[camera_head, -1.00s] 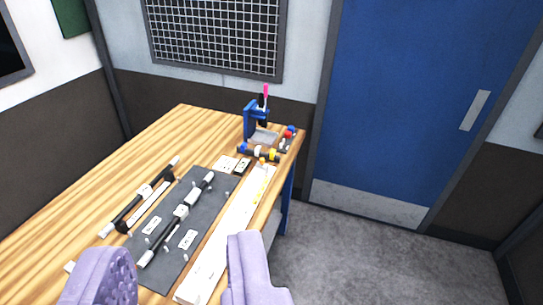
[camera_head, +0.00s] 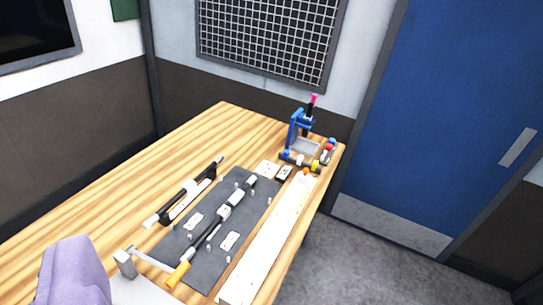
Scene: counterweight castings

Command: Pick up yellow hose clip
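I cannot make out for certain which item is the yellow hose clip. A small yellow piece (camera_head: 315,166) shows among the coloured parts at the far right corner of the wooden table. A yellow-orange cylinder (camera_head: 178,275) lies at the near end, beside a grey metal block. My gripper (camera_head: 75,275) shows as one lilac finger at the lower left, near the table's front. Its other finger cannot be seen, so its opening is unclear. I see nothing held. Both yellow items are to the right of the visible finger.
A dark grey mat (camera_head: 205,250) bears a black and white rod (camera_head: 225,211) and small white pieces. Another black and white rod (camera_head: 190,188) lies left of it. A long white strip (camera_head: 265,245) runs along the right edge. A blue stand (camera_head: 297,130) rises at the back. The left tabletop is clear.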

